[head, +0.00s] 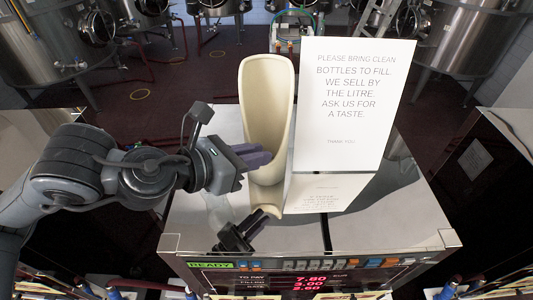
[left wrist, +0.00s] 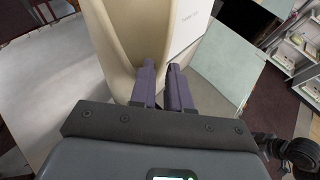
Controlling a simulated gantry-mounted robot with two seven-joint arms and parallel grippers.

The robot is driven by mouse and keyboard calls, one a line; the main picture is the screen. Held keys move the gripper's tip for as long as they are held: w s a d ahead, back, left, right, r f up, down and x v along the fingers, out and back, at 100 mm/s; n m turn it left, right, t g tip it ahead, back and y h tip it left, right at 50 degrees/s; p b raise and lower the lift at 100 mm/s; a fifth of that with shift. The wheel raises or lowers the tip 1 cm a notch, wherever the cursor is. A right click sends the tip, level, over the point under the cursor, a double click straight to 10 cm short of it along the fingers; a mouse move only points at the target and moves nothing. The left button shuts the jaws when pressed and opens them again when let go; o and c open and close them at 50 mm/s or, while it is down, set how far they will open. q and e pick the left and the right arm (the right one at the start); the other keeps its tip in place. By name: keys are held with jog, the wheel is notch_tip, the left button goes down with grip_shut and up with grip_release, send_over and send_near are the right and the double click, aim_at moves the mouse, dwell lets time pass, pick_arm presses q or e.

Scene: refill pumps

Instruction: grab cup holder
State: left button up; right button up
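The cup holder (head: 266,95) is a tall cream scoop-shaped holder with an open, hollow front. It stands upright on the shiny metal top of the dispenser, left of the white sign. My left gripper (head: 262,157) is at the lower left rim of the holder. In the left wrist view its two purple fingers (left wrist: 162,78) are close together, with the cream wall of the cup holder (left wrist: 137,40) between them, one finger on the hollow side and one outside. The fingertips partly hide the rim. My right gripper is not in view.
The white sign (head: 357,100) stands close on the right of the holder. The metal dispenser top (head: 390,220) mirrors the sign and my arm. Its front carries lit red digits (head: 310,283). Steel tanks (head: 465,35) stand behind on the floor.

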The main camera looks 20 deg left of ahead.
pick_arm(q)
jog(key=shift+p+x, duration=0.65)
jog(key=shift+x, duration=1.75)
jog(key=shift+d+r, duration=0.15)
grip_shut()
jog(key=shift+r, duration=0.1)
